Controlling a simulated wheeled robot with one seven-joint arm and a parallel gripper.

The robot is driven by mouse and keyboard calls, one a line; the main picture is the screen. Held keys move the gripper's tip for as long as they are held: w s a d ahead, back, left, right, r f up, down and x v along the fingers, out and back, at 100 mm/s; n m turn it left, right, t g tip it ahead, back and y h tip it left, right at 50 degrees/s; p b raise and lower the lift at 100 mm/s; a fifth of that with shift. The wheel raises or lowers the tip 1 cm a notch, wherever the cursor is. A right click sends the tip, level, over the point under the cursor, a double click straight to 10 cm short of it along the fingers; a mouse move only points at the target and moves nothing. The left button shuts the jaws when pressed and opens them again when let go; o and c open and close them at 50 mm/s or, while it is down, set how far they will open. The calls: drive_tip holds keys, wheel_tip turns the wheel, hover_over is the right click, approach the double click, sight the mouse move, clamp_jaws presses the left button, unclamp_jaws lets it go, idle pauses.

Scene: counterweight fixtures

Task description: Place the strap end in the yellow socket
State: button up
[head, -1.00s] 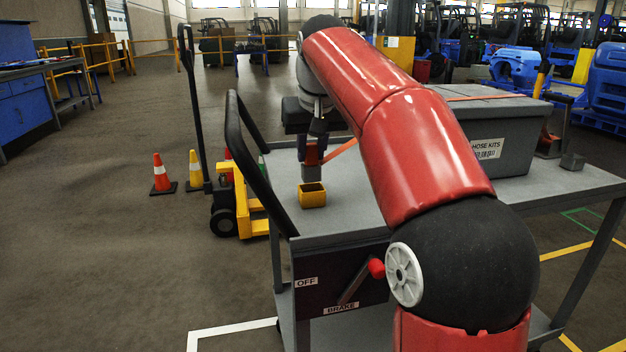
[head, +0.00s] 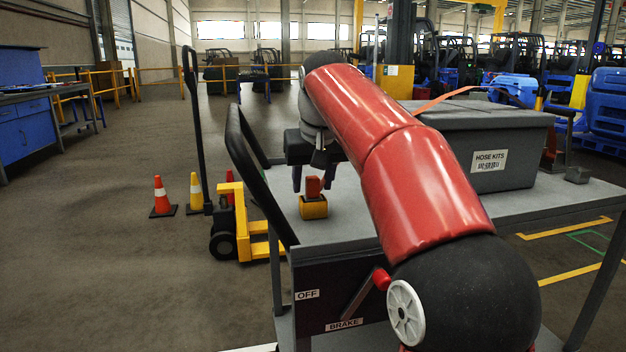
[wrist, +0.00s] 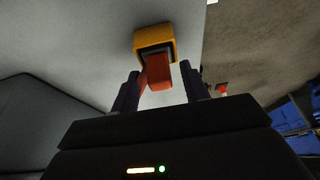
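The yellow socket (head: 313,209) stands on the grey cart top near its left edge. My gripper (head: 311,178) is just above and around the strap end. Its dark fingers are spread, with gaps on both sides of the red part in the wrist view (wrist: 161,88).
A grey box labelled HOSE KITS (head: 495,150) stands on the cart, with the orange strap (head: 450,97) arching over its lid. A black handle (head: 255,170) rises at the cart's left. A brake panel with a red-knobbed lever (head: 381,279) is below the front edge.

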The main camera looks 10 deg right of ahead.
drive_tip(key=p+v, duration=0.4)
drive_tip(key=v, duration=0.8)
drive_tip(key=s+f+t, duration=0.1)
drive_tip(key=s+f, duration=2.3)
drive_tip(key=f, duration=0.4)
drive_tip(key=shift+s, duration=0.1)
